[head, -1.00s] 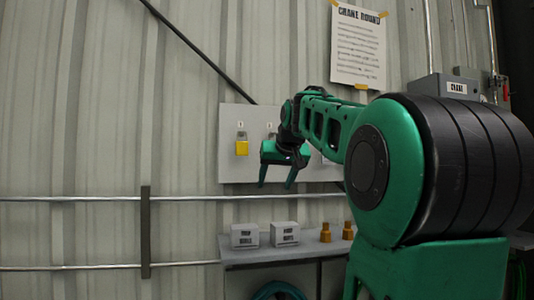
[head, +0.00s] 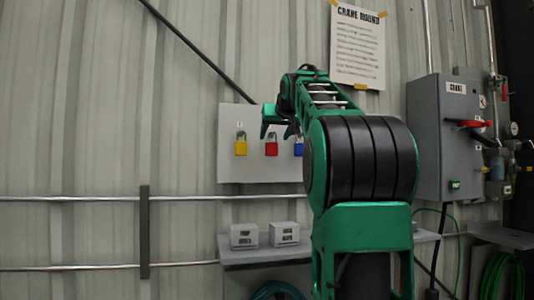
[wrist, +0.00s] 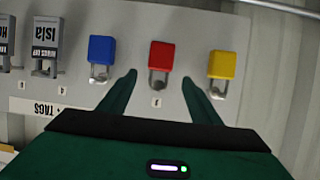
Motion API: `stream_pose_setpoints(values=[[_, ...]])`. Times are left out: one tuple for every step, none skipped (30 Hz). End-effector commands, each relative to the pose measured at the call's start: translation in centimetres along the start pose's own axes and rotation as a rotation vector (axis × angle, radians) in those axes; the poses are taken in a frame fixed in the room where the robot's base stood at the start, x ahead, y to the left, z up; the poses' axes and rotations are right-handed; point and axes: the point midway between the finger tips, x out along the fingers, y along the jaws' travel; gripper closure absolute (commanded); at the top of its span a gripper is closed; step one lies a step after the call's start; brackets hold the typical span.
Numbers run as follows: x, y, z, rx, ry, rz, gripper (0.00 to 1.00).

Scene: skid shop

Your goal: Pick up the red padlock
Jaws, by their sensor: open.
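The red padlock (head: 271,146) hangs on a pale board (head: 232,172) on the wall, between a yellow padlock (head: 240,146) and a partly hidden blue padlock (head: 298,147). My gripper (head: 277,128) is open and empty, just above the red padlock in the head view. In the wrist view, which is upside down, the red padlock (wrist: 161,56) shows ahead of and between the two fingertips of my gripper (wrist: 160,77). The fingers do not visibly touch it; the exact distance is hard to tell.
The wrist view also shows the blue padlock (wrist: 102,50), the yellow padlock (wrist: 222,65) and grey tags (wrist: 47,40). Below the board, a shelf (head: 265,255) holds small grey boxes (head: 284,233). A grey crane control box (head: 437,140) stands to the right.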

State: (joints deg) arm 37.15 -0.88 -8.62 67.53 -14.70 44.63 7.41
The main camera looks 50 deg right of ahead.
Motion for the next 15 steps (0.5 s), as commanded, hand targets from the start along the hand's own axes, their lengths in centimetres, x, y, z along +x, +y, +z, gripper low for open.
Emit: stream_pose_setpoints(values=[[0.3,0.0,0.1,0.0,-0.001,0.0,0.42],[0.5,0.0,0.2,0.0,-0.002,0.0,0.42],[0.9,0.0,0.3,0.0,-0.003,0.0,0.42],[1.3,-0.1,0.4,0.0,-0.004,0.0,0.42],[1.7,-0.1,0.6,0.0,-0.004,0.0,0.42],[2.2,-0.1,0.7,0.0,-0.003,0.0,0.42],[2.6,-0.1,0.8,0.0,-0.003,0.001,0.42],[3.1,-0.1,0.9,0.0,-0.003,0.001,0.42],[3.7,-0.1,0.9,0.0,-0.004,0.001,0.42],[4.1,-0.1,0.9,0.0,-0.004,0.001,0.42],[4.5,-0.1,0.8,0.0,-0.003,0.001,0.42],[4.8,-0.2,0.8,0.0,-0.002,0.0,0.42],[4.9,-0.2,0.8,-0.001,-0.001,0.0,0.42],[5.0,-0.2,0.8,-0.001,-0.001,0.0,0.42],[5.1,-0.2,0.7,-0.001,0.0,0.0,0.42]])
